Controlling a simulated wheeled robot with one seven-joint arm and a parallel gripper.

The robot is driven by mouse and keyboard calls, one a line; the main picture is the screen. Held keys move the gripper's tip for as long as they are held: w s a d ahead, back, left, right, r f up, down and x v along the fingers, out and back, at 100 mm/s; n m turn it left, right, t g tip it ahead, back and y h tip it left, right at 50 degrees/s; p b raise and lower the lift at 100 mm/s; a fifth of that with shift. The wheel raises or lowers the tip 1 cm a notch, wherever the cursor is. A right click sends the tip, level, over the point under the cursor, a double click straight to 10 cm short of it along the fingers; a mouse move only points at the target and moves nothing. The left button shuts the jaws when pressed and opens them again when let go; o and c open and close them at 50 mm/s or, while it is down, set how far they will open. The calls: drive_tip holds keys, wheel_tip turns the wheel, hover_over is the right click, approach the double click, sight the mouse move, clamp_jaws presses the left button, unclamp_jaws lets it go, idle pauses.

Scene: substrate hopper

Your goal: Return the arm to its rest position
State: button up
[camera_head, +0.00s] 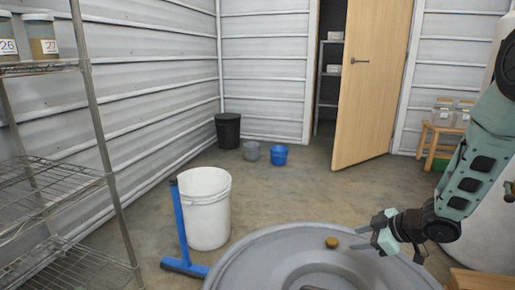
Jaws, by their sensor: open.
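My arm (470,170) comes in from the right edge, green-grey with dark joints, bent down toward the middle right. My gripper (374,233) is at its lower end, fingers pointing left, above the right part of a large grey round lid (250,255). The gripper is open and nothing shows between its fingers. A small brown knob-like piece (332,242) is on the lid just left of the gripper, apart from it.
A white bucket (206,210) and a blue squeegee (182,235) stand left of the lid. A wire shelf (60,170) is at the left. A wooden stool (440,140) with jars is back right. A wooden door (370,80) stands open. The middle floor is clear.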

drive_tip(key=s+a+r+m+h, duration=0.2)
drive_tip(key=s+a+r+h, duration=0.1)
drive_tip(key=a+r, duration=0.25)
drive_tip(key=s+a+r+m+g+h, duration=0.1)
drive_tip(key=s+a+r+g, duration=0.15)
drive_tip(key=s, duration=0.75)
drive_tip(key=s+a+r+m+g+h, duration=0.15)
drive_tip(key=s+a, duration=0.25)
drive_tip(key=s, duration=0.5)
drive_tip(key=s+a+r+g, duration=0.3)
drive_tip(key=s, duration=0.7)
wheel_tip(320, 180, up, 37)
drive_tip(key=p, duration=3.7)
drive_tip(key=shift+s+d, duration=0.15)
drive_tip(key=shift+s, duration=0.2)
drive_tip(key=shift+r+h, duration=0.1)
drive_tip(key=shift+h, duration=0.15)
